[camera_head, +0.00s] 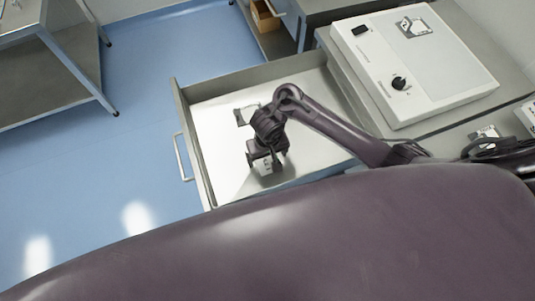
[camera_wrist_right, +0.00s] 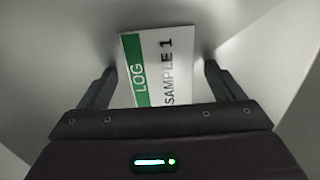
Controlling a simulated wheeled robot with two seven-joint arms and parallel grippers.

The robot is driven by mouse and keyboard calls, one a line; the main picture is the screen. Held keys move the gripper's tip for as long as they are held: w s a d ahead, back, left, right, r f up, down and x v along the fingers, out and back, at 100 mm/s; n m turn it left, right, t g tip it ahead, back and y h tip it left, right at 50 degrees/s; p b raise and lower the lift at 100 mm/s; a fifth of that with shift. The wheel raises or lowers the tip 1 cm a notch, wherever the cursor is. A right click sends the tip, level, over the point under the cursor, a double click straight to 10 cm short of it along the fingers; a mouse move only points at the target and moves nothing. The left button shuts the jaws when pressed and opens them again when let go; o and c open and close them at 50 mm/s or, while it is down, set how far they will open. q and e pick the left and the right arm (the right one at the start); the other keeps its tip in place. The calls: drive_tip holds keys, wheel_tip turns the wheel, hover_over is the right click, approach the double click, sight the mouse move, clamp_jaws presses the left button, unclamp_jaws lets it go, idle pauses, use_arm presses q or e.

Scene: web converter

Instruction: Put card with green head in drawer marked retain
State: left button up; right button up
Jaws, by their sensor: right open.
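A white card with a green head (camera_wrist_right: 152,66) reads "LOG" and "SAMPLE 1" in the right wrist view. It lies on a pale surface, tilted, between the two fingers of my right gripper (camera_wrist_right: 160,72), which is open with a gap at each side. In the head view the right gripper (camera_head: 267,165) reaches down inside the pulled-out drawer (camera_head: 188,130), with part of the card (camera_head: 264,169) showing below it. No marking on the drawer can be read. My left gripper is not in view.
Another small card-like item (camera_head: 242,116) lies in the drawer behind the gripper. A white control box (camera_head: 440,75) with a black knob stands on the counter to the right. A grey table (camera_head: 50,80) stands at the far left, with clear blue floor between.

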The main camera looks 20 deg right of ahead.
sight(267, 160)
drive_tip(key=shift+r, duration=0.45)
wheel_tip(267, 160, up, 12)
drive_tip(key=p, duration=1)
drive_tip(key=shift+f, duration=0.25)
